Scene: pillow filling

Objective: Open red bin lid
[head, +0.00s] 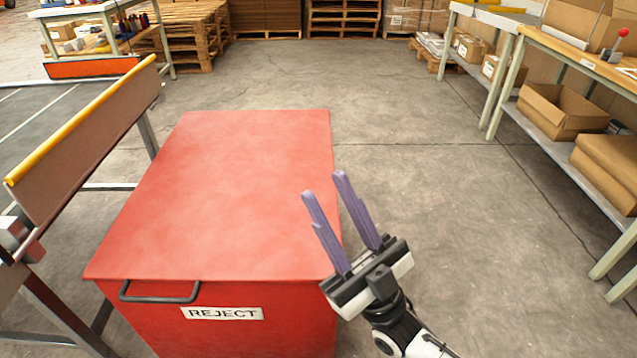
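The red bin (285,325) stands in front of me with a "REJECT" label on its near face. Its flat red lid (240,190) lies shut on top. A dark handle (160,297) sits at the front edge, left of the label. My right gripper (321,184) is at the bin's right side, with its two purple fingers apart and nothing between them. The fingers point up and away, overlapping the lid's right edge in the picture; I cannot tell if they touch it. My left gripper is not in view.
A conveyor with a yellow-topped side rail (85,125) runs along the left of the bin. A shelf table (560,150) with cardboard boxes (560,110) stands at the right. Wooden pallets (190,30) are at the back. The concrete floor right of the bin is clear.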

